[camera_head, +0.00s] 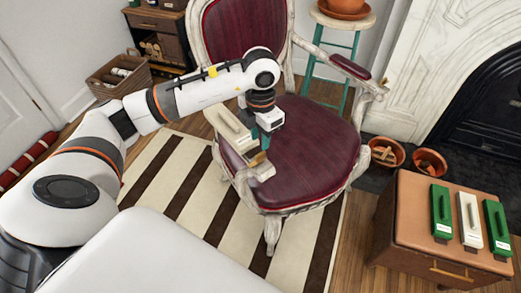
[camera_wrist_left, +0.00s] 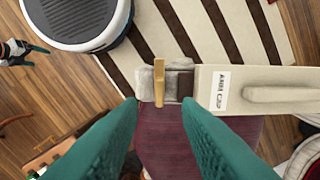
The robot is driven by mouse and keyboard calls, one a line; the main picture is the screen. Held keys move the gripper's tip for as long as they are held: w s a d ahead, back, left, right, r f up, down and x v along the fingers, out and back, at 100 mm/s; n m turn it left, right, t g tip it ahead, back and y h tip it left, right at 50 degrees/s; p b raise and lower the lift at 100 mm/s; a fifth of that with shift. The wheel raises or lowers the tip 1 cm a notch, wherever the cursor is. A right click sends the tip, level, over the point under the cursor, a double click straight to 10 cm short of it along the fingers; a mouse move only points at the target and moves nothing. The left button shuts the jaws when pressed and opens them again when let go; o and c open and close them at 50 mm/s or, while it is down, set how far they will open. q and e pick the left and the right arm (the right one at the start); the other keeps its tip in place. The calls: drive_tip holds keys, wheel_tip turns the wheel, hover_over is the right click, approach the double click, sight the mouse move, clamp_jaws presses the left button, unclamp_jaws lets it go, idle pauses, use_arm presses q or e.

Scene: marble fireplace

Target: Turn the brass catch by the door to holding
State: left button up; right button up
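A brass catch (camera_wrist_left: 158,80) stands at the end of a cream block with a printed label (camera_wrist_left: 222,90), by a dark slot in the wrist view. The block (camera_head: 232,131) lies at the chair's left arm in the head view, where the brass catch (camera_head: 257,159) shows just below my gripper. My left gripper (camera_head: 262,138) points down above it. In the wrist view its teal fingers (camera_wrist_left: 160,108) are apart, with the catch seen in the gap; contact cannot be told. My right gripper (camera_wrist_left: 25,56) shows small at the left edge there, its teal fingers apart.
The white chair with a burgundy seat (camera_head: 312,150) stands under my left gripper, on a striped rug (camera_head: 180,185). A leather-topped box (camera_head: 415,225) at right bears green and cream blocks. Pots (camera_head: 430,162) stand by the fireplace (camera_head: 440,75). A basket (camera_head: 118,77) is at left.

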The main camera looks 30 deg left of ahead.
sight(260, 154)
use_arm(q)
drive_tip(key=shift+f, duration=2.75)
use_arm(e)
drive_tip(key=shift+w+r, duration=0.6)
drive_tip(key=shift+r, duration=0.25)
use_arm(q)
clamp_jaws()
